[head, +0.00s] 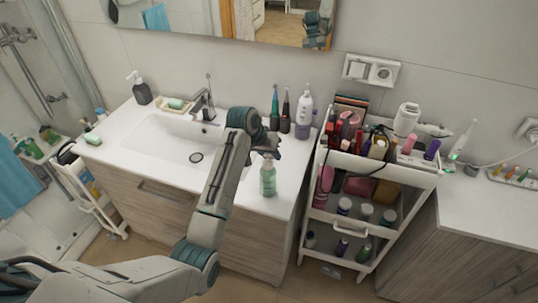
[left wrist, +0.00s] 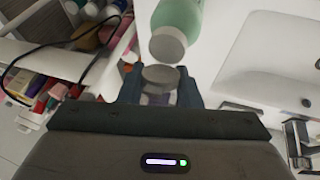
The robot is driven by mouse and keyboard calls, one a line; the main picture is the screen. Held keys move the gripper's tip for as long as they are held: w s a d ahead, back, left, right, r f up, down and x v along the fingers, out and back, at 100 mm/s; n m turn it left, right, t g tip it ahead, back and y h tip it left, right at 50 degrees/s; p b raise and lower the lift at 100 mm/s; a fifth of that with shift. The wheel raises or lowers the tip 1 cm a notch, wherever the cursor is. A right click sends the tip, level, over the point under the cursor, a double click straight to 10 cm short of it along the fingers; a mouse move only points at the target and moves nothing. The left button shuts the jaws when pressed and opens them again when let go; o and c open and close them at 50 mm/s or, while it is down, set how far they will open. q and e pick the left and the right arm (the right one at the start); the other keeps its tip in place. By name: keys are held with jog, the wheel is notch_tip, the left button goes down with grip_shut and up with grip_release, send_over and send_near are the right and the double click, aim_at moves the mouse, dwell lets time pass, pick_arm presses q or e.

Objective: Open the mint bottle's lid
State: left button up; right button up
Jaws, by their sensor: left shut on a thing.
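The mint bottle (head: 268,181) stands upright on the white counter, to the right of the sink. Its green body also shows at the top of the left wrist view (left wrist: 180,18), with a grey top end facing the gripper. My left gripper (head: 268,149) is right above the bottle. In the left wrist view its two fingers (left wrist: 160,88) are shut on a round grey lid (left wrist: 160,75). A small gap shows between this lid and the bottle's top end. My right gripper is in neither view.
The sink (head: 165,138) and its tap (head: 204,105) are left of the bottle. Toothbrushes and a white-and-purple container (head: 304,117) stand behind it. A crowded white cart (head: 407,177) stands to the right. Counter in front of the bottle is clear.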

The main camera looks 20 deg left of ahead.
pick_arm(q)
jog(key=g, duration=0.5)
jog(key=shift+w+f+n, duration=0.3)
jog(key=shift+w, duration=0.05)
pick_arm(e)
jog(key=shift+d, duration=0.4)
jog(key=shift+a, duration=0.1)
pick_arm(q)
jog(key=o, duration=1)
jog(key=shift+w, duration=0.1)
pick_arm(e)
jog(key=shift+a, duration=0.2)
